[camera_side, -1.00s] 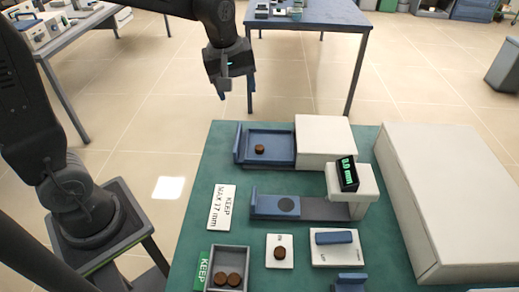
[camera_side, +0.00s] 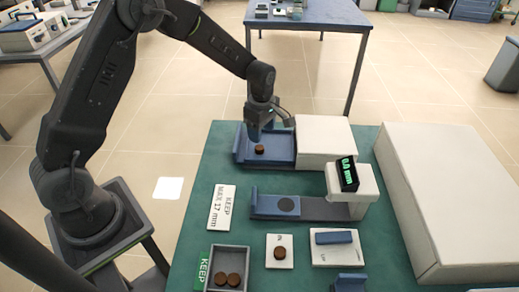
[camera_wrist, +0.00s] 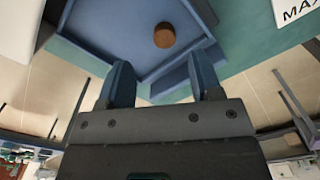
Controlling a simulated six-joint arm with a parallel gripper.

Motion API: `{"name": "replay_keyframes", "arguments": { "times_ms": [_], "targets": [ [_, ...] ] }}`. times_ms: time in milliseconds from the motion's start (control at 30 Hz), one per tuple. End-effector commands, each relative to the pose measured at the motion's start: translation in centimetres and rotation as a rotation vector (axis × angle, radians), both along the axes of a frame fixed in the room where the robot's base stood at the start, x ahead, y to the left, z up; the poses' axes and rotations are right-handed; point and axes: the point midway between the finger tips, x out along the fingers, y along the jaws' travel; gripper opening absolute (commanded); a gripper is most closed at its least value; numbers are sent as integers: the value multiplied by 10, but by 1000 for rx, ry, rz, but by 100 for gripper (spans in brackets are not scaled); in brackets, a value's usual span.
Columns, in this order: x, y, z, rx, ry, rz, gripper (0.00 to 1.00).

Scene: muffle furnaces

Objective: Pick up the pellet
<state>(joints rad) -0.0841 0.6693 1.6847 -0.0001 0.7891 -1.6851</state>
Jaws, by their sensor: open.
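A small brown pellet (camera_side: 259,149) lies in the open blue tray (camera_side: 283,152) of the white box at the back of the green table. My gripper (camera_side: 256,138) is just above and behind this pellet in the side view. In the wrist view, the two blue fingers of my gripper (camera_wrist: 161,84) stand apart with nothing between them, and the pellet (camera_wrist: 164,35) lies ahead of them, slightly right of their middle. Other pellets are in a grey KEEP tray (camera_side: 214,269), which holds two, and on a small white plate, which holds one pellet (camera_side: 280,253).
A white box (camera_side: 325,140) adjoins the tray's right side. A gauge with a green-lit display (camera_side: 347,172) stands in front of it, over a blue-grey slide (camera_side: 320,207). A large white box (camera_side: 445,200) fills the right side.

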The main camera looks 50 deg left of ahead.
Motion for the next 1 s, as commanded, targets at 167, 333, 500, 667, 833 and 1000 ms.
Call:
{"name": "replay_keyframes", "arguments": {
  "times_ms": [167,333,500,667,833,1000],
  "targets": [
    [-1,0,-12,0,0,-1,59],
    [-5,2,-33,0,2,0,59],
    [-6,3,-55,0,1,-1,59],
    [-6,3,-63,0,-1,-1,59],
    [-6,3,-62,0,-2,-1,59],
    [-6,3,-62,0,-2,-1,43]
  ]
}}
